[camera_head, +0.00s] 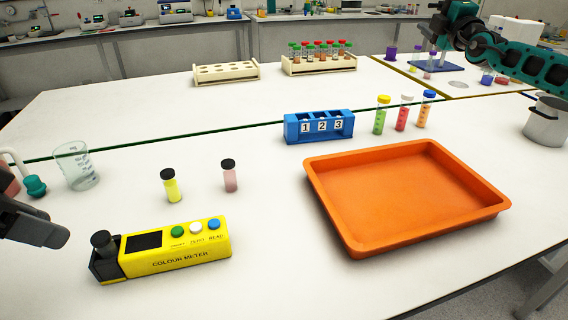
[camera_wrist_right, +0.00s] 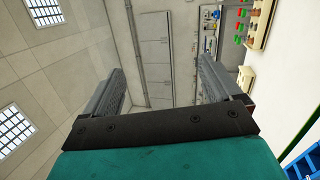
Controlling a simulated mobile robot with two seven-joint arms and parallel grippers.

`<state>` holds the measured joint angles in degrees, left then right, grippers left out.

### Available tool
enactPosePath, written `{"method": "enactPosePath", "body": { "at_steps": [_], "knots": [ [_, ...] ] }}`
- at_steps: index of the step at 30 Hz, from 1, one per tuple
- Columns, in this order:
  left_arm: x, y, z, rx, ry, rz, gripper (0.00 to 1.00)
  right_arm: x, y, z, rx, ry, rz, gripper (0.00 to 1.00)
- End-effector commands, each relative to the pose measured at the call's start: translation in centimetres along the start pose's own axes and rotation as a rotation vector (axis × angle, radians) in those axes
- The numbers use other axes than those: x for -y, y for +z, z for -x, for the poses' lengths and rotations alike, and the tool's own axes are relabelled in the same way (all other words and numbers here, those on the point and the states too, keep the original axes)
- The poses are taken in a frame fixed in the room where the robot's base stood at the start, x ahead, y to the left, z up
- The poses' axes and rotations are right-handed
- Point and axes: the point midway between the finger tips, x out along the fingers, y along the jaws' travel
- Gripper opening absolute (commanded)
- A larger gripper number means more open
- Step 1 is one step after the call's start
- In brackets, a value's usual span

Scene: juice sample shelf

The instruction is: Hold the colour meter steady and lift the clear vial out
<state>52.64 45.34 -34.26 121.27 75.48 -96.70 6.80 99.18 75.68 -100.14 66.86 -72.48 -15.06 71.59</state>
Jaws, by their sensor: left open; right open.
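The yellow colour meter (camera_head: 176,262) stands on the white bench at the lower left, with a dark screen and green, white and blue buttons. A black-capped vial (camera_head: 101,241) sits in the black holder at its left end; only the cap clearly shows, and its body is hidden. My left gripper (camera_head: 45,230) comes in from the left edge, left of the meter and apart from it, partly cut off, open. My right gripper (camera_wrist_right: 161,75) is open and empty in the right wrist view, with its fingers spread and aimed away from the bench.
A yellow vial (camera_head: 171,187) and a pink vial (camera_head: 230,178) stand behind the meter. A beaker (camera_head: 76,167) is at the left. An orange tray (camera_head: 345,241), a blue numbered rack (camera_head: 291,132) and several coloured tubes stand to the right. Bench between meter and tray is clear.

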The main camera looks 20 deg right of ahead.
Motion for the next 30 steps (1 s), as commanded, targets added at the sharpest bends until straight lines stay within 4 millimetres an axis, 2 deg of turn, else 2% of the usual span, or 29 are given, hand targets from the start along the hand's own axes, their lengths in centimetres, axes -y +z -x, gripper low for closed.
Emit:
{"method": "enactPosePath", "body": {
  "at_steps": [1,4,8,12,14,16,19,21,26,30],
  "knots": [
    [0.0,0.0,0.0,0.000,0.000,0.000,0.43,-2.1,-2.6,-0.8,-0.051,0.030,0.022,0.92],
    [0.0,0.0,0.0,0.000,0.000,0.000,0.43,-5.8,-7.2,-1.8,-0.142,0.083,0.080,0.92],
    [0.0,0.0,0.0,0.000,0.000,0.000,0.43,-10.8,-13.2,-2.2,-0.254,0.161,0.178,0.92],
    [0.0,0.0,0.0,0.000,0.000,0.000,0.43,-15.5,-20.0,-1.4,-0.374,0.258,0.329,0.92],
    [0.0,0.0,0.0,0.000,0.000,0.000,0.43,-16.9,-23.2,-0.7,-0.429,0.305,0.417,0.92],
    [0.0,0.0,0.0,0.000,0.000,0.000,0.43,-17.5,-27.2,0.6,-0.498,0.362,0.545,0.92],
    [0.0,0.0,0.0,0.000,0.000,0.000,0.43,-15.2,-32.4,2.7,-0.608,0.439,0.743,0.92],
    [0.0,0.0,0.0,0.000,0.000,0.000,0.43,-12.3,-35.1,4.3,-0.685,0.485,0.859,0.92],
    [0.0,0.0,0.0,0.000,0.000,0.000,0.43,-5.0,-39.5,8.8,-0.872,0.584,1.050,0.92],
    [0.0,0.0,0.0,0.000,0.000,0.000,0.43,1.4,-41.9,13.6,-1.053,0.671,1.157,0.92]
  ]
}}
